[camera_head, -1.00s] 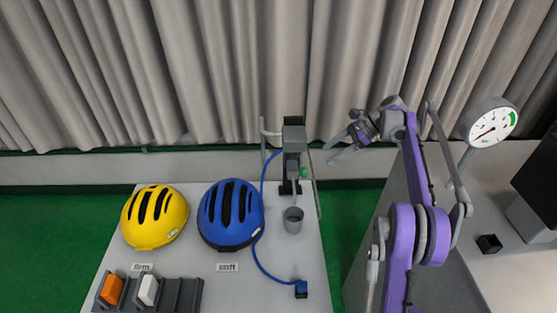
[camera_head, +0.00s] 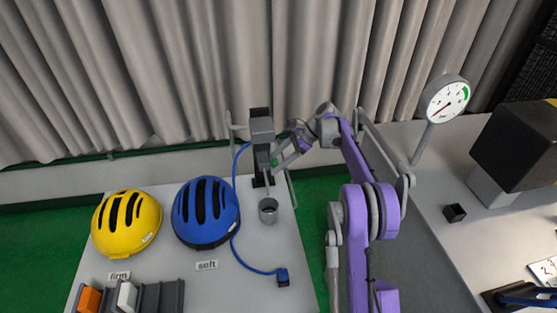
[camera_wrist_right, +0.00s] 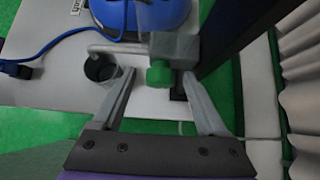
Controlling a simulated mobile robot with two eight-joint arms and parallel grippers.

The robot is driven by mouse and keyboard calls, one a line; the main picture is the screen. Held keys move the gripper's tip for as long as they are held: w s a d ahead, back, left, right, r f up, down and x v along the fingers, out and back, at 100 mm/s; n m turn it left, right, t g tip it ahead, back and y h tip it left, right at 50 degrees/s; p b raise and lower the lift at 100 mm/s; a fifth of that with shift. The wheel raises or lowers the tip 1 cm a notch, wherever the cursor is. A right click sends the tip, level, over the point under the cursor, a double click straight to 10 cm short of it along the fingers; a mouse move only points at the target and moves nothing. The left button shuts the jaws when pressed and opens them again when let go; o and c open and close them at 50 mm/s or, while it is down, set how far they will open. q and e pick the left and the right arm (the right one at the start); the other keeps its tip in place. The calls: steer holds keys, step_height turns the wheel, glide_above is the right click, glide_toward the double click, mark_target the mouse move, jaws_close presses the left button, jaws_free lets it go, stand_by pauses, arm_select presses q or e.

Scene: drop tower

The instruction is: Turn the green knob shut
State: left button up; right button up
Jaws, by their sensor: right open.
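The green knob (camera_head: 274,161) sits on the side of a dark grey post (camera_head: 261,127) at the back of the white table. In the right wrist view the knob (camera_wrist_right: 159,76) shows between my two fingertips, with a gap on each side. My right gripper (camera_head: 281,160) is open, at the knob from the right, and partly hides it in the head view. Whether the fingers straddle the knob fully or only at the tips is hard to tell. My left gripper is not in view.
A grey cup (camera_head: 268,210) stands below the post, with a blue hose (camera_head: 245,255) beside it. Blue (camera_head: 205,212) and yellow (camera_head: 126,222) helmets sit left. A dial gauge (camera_head: 444,99) stands right. A curtain (camera_head: 200,70) hangs behind.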

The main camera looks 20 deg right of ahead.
steer(key=shift+c, duration=0.2)
jaws_close()
arm_select(q)
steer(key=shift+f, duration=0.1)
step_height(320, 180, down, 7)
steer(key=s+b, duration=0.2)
steer(key=b, duration=0.3)
steer(key=shift+b, duration=0.3)
arm_select(e)
steer(key=shift+s+a+f+n+t+h, duration=0.1)
steer(key=shift+s+n+t+h, duration=0.1)
steer(key=shift+n+t, duration=0.9)
steer(key=shift+s+d+f+n+t+h, duration=0.15)
steer(key=shift+n+t, duration=0.35)
steer(key=shift+t, duration=1.05)
steer(key=shift+s+a+f+n+t+h, duration=0.2)
steer(key=shift+n+t, duration=0.6)
steer(key=shift+t, duration=0.55)
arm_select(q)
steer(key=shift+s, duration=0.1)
arm_select(e)
steer(key=shift+r, duration=0.15)
steer(key=shift+o, duration=0.2)
jaws_free()
